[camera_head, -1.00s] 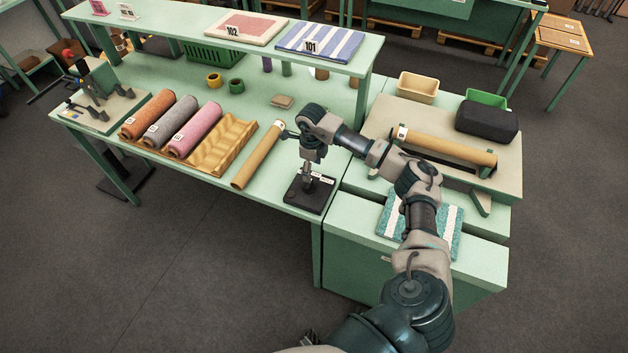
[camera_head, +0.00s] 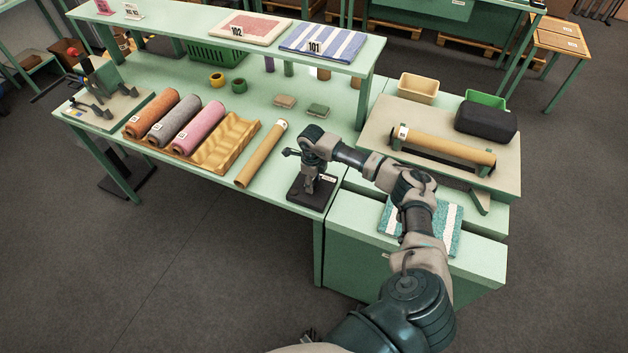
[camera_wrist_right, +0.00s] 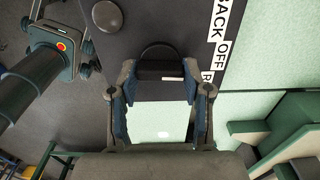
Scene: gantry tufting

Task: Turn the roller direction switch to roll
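The roller direction switch is a black knob with a bar-shaped handle (camera_wrist_right: 160,70) on a dark plate, seen in the right wrist view. A short white mark lies near the bar's right end. The white label beside it (camera_wrist_right: 222,48) reads BACK, OFF and a partly hidden word starting with R. My right gripper (camera_wrist_right: 160,82) has its fingers apart, one on each side of the bar; I cannot tell whether they touch it. In the head view my right gripper (camera_head: 314,182) is low over the black switch box (camera_head: 305,194) at the table's front right corner. My left gripper is not in view.
A cardboard tube (camera_head: 262,153) lies left of the box, beside a tan corrugated tray (camera_head: 228,146) and several yarn rolls. Another tube (camera_head: 445,147) rests on a stand at right. A raised shelf (camera_head: 190,32) runs along the back. Two folded pads lie behind the gripper.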

